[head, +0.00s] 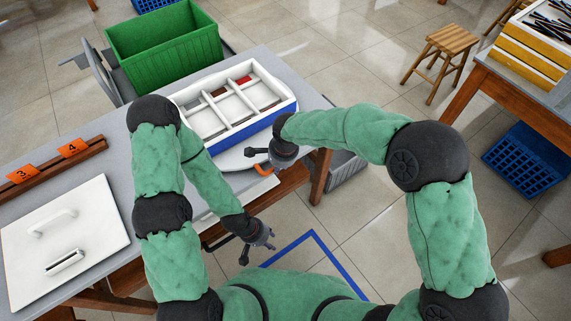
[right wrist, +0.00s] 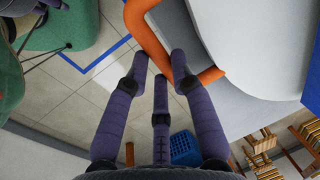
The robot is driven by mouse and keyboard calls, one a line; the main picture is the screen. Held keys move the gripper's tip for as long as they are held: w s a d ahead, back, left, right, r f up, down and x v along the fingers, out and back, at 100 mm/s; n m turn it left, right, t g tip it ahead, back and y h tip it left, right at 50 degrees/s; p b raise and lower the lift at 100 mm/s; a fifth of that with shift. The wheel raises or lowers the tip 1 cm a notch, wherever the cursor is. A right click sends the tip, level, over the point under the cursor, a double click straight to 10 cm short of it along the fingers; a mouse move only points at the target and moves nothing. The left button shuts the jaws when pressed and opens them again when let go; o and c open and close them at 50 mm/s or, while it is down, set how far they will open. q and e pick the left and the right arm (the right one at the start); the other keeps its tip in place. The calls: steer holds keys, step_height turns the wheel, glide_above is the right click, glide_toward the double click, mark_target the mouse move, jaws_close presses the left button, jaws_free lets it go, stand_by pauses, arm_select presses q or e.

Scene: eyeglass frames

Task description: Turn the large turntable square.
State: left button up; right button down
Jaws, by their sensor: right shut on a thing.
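The large turntable (head: 232,160) is a pale round disc, mostly hidden under a white compartment tray (head: 208,134) with a blue front. Its edge also shows as a white curve in the right wrist view (right wrist: 265,50). An orange handle (head: 264,170) sticks out at its front edge, also seen in the right wrist view (right wrist: 147,38). My right gripper (head: 256,158) is shut on the handle, its fingers about the bar's bent end in the right wrist view (right wrist: 170,65). My left gripper (head: 257,250) is open and empty, off the table's front.
A white panel with a handle (head: 90,245) lies on the table's left, by a wooden rail with orange number tags (head: 35,175). A green crate (head: 165,45) stands behind. A grey bin (head: 345,172) sits below the table's right end.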

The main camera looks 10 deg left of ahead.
steer(key=shift+r, duration=0.1)
stand_by(0.3)
steer(key=c, duration=1.1)
jaws_free()
steer(key=shift+o, duration=0.2)
step_height(320, 180, up, 12)
steer(key=s+d, duration=0.1)
steer(key=shift+s+d, duration=0.25)
steer(key=shift+s, duration=0.15)
steer(key=shift+f, duration=0.2)
